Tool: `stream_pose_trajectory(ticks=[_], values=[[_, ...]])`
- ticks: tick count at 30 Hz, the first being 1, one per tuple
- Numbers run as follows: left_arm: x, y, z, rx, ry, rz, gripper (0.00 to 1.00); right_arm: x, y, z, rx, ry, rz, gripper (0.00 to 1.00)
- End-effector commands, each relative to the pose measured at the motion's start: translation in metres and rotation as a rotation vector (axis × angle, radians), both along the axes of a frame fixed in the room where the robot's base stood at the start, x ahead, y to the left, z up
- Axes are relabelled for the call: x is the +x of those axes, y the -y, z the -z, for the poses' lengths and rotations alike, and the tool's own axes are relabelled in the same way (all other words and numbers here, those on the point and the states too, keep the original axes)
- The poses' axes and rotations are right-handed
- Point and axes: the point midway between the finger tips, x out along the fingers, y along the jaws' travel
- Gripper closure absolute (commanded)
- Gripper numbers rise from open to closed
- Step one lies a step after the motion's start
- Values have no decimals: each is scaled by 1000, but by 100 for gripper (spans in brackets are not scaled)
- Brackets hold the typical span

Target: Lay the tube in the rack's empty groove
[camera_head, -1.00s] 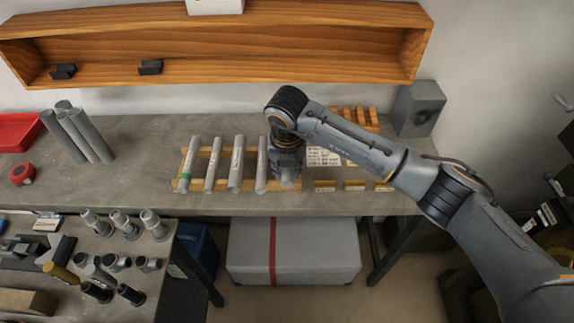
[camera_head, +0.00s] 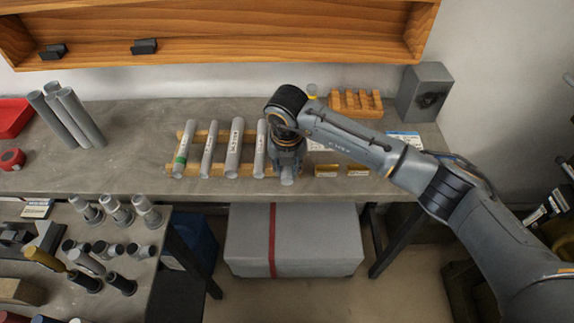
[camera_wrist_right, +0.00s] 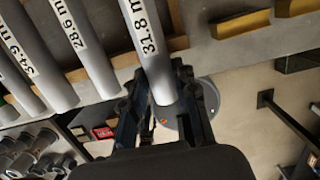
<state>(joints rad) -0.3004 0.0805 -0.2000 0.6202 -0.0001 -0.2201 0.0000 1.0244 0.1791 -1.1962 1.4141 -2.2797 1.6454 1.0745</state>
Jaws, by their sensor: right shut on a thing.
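My right gripper (camera_head: 287,160) is shut on a grey tube (camera_head: 288,177) at the right end of the wooden rack (camera_head: 196,170). In the right wrist view the fingers (camera_wrist_right: 160,92) close on both sides of this tube (camera_wrist_right: 150,55), labelled "31.8 m". It runs alongside the racked tubes, over the rack's rail (camera_wrist_right: 181,43). Several grey tubes (camera_head: 234,147) lie in the rack to its left; the leftmost has a green band. The gripper hides the groove under the held tube, so I cannot tell whether the tube touches it. My left gripper is out of view.
A small slotted wooden block (camera_head: 356,103) and a grey box (camera_head: 424,92) stand at the back right. The bench's front edge is close to the rack.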

Motion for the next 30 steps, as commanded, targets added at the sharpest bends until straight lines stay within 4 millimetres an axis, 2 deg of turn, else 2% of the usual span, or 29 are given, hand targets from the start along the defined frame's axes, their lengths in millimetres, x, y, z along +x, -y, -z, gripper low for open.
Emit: stream_pose_trajectory(ticks=[2, 3, 6, 7, 17, 30], values=[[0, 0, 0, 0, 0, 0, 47, 0, 0, -1, 0, 1, 0, 100], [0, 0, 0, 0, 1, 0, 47, 0, 0, -1, 0, 1, 0, 67], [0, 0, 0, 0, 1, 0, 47, 0, 0, -1, 0, 1, 0, 47], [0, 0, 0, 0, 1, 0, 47, 0, 0, -1, 0, 1, 0, 45], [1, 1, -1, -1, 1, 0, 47, 0, 0, -2, 0, 0, 0, 45], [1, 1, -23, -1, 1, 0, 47, 0, 0, -42, 0, 1, -1, 45]])
